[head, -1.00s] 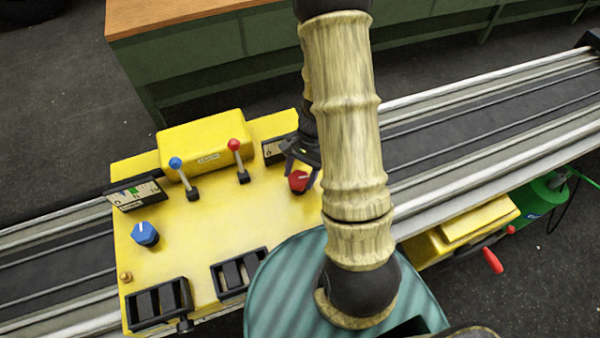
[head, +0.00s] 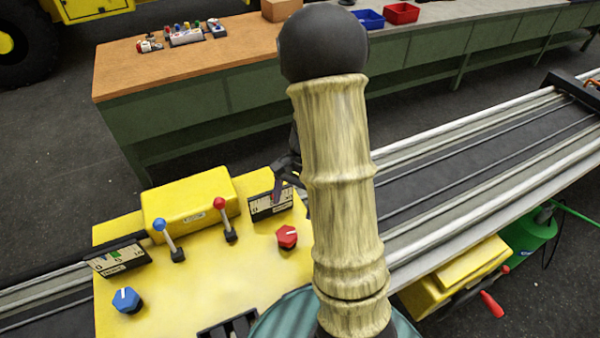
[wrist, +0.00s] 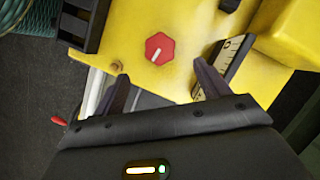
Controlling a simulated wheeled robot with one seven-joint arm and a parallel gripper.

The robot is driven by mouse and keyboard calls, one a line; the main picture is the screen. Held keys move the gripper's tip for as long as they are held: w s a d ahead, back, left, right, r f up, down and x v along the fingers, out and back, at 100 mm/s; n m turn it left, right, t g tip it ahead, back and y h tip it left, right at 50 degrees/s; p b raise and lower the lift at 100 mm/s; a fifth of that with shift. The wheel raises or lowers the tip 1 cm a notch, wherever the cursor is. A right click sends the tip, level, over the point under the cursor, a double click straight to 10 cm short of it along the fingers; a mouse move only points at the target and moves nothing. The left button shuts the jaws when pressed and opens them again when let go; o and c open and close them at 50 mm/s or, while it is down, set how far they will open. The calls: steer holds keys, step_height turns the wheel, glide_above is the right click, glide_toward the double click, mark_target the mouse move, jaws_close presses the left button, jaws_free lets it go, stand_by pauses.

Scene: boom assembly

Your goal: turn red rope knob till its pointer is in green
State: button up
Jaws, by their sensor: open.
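The red knob (head: 287,237) sits on the right part of the yellow panel (head: 190,285). In the wrist view the red knob (wrist: 159,48) shows a white pointer line, in front of and between my fingers. A black-framed scale (head: 270,202) stands behind it, partly covered by my gripper; its green zone and needle cannot be made out. In the wrist view the scale (wrist: 232,58) is partly behind the right finger. My gripper (head: 280,185) is above and behind the knob, apart from it. Its fingers (wrist: 160,92) are open with nothing between them.
A blue knob (head: 127,300), a left scale (head: 117,257), a blue-topped lever (head: 168,240) and a red-topped lever (head: 226,220) share the panel. A yellow box (head: 190,208) stands at its back. A long workbench (head: 200,50) lies beyond.

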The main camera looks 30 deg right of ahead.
steer(key=v, duration=0.8)
steer(key=shift+r+b, duration=0.2)
steer(key=shift+b, duration=0.2)
steer(key=s+a+f+n+t+h, duration=0.2)
steer(key=s+a+n+t+h, duration=0.1)
steer(key=s+a+n+t, duration=0.2)
steer(key=s+a+n, duration=0.2)
steer(key=a+n, duration=0.2)
steer(key=n, duration=0.2)
steer(key=shift+a+h, duration=0.2)
steer(key=shift+h, duration=0.2)
steer(key=shift+s, duration=0.1)
